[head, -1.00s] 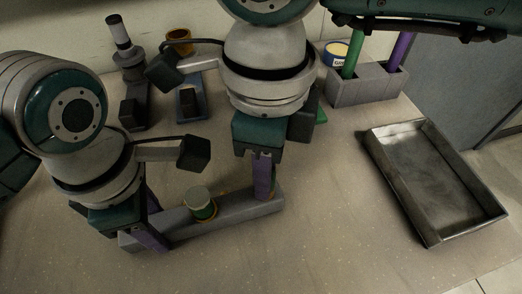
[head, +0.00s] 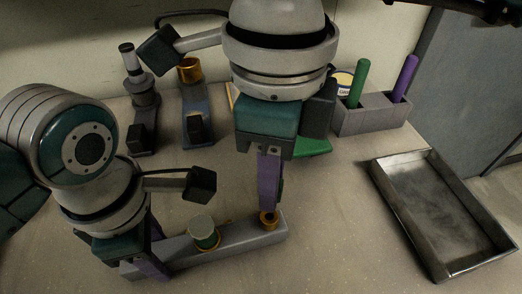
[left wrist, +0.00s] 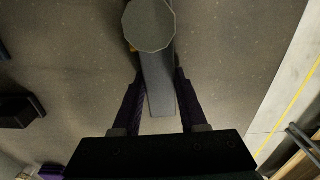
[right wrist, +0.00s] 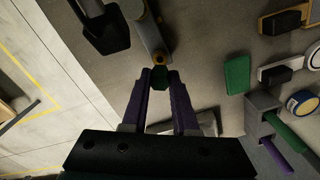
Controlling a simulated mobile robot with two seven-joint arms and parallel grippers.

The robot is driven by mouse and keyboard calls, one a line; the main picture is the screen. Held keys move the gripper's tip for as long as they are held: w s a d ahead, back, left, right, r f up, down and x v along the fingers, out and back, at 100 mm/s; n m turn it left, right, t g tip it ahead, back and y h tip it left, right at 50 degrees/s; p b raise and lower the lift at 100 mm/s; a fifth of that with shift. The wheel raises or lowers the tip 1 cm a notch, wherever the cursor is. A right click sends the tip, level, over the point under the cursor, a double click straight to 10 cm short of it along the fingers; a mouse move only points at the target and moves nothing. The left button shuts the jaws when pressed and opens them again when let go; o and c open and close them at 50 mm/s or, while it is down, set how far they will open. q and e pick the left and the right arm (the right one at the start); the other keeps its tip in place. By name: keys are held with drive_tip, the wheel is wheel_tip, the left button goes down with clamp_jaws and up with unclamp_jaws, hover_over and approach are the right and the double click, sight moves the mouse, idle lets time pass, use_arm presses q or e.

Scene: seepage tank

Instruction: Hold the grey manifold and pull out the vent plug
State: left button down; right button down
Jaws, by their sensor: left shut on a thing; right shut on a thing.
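The grey manifold (head: 248,235) is a long bar on the table, with a pale-capped round fitting (head: 203,230) near its middle and a brass port (head: 268,218) near its right end. My left gripper (head: 155,268) is shut on the manifold's left end; the bar (left wrist: 160,88) shows between its fingers in the left wrist view. My right gripper (head: 268,203) is above the brass port, shut on the green vent plug (right wrist: 160,77). The plug is mostly hidden behind a finger in the head view and appears clear of the port.
A metal tray (head: 435,262) lies at the right. A grey block (head: 372,121) with green and purple handles stands at the back right, beside a small tub (head: 343,80). The front table is clear.

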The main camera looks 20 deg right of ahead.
use_arm(q)
drive_tip(key=shift+f, duration=0.1)
idle(0.3)
drive_tip(key=shift+c, duration=1.8)
unclamp_jaws()
